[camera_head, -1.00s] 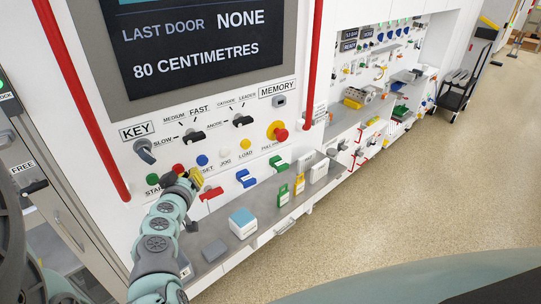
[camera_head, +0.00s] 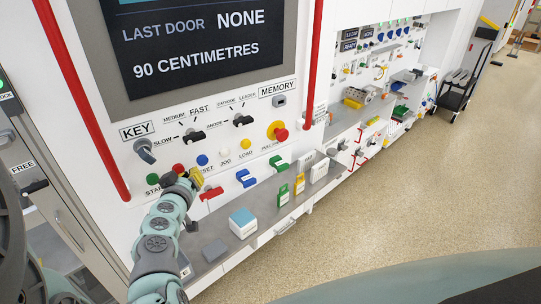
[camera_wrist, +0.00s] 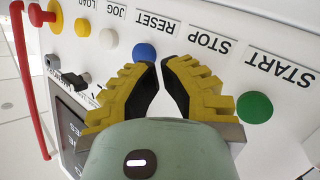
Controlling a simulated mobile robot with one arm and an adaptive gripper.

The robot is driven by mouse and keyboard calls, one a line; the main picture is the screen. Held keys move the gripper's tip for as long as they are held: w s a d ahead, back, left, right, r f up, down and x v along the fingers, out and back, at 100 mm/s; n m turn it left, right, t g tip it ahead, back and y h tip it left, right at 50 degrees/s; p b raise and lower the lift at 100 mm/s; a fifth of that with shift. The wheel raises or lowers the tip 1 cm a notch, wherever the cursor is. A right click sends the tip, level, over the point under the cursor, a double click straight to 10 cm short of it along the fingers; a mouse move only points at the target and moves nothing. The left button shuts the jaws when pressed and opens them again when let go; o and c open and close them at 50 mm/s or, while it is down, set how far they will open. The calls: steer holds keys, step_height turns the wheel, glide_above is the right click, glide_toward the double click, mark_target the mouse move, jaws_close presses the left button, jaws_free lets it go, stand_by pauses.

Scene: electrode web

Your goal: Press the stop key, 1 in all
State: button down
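The stop key is the red round button (camera_head: 178,169) in the row on the white panel, between the green start button (camera_head: 153,179) and the blue reset button (camera_head: 202,160). My gripper (camera_head: 194,178), with yellow fingers, is just in front of the row. In the wrist view my gripper (camera_wrist: 160,66) has its fingertips together with nothing seen between them. The STOP label (camera_wrist: 209,40) shows beyond the fingers, but the red button is hidden there. The green button (camera_wrist: 254,107) is at right and the blue button (camera_wrist: 144,53) beyond the left fingertip. Contact cannot be told.
A red knob (camera_head: 281,134) on a yellow disc and rotary switches sit nearby on the panel. Below is a grey shelf (camera_head: 213,250) with a blue-white box (camera_head: 243,222). A red vertical bar (camera_head: 85,105) is at left.

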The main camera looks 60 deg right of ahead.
steer(key=shift+w+d+b, duration=0.15)
steer(key=shift+w+b, duration=0.15)
steer(key=shift+w, duration=0.1)
steer(key=shift+w+d, duration=0.15)
steer(key=shift+w, duration=0.3)
stand_by(0.7)
steer(key=shift+s, duration=0.1)
steer(key=shift+s+a, duration=0.25)
steer(key=shift+s, duration=0.5)
steer(key=shift+s, duration=0.15)
steer(key=s, duration=0.1)
steer(key=s+a, duration=0.1)
steer(key=s, duration=0.2)
steer(key=shift+s+a, duration=0.25)
steer(key=shift+a, duration=0.15)
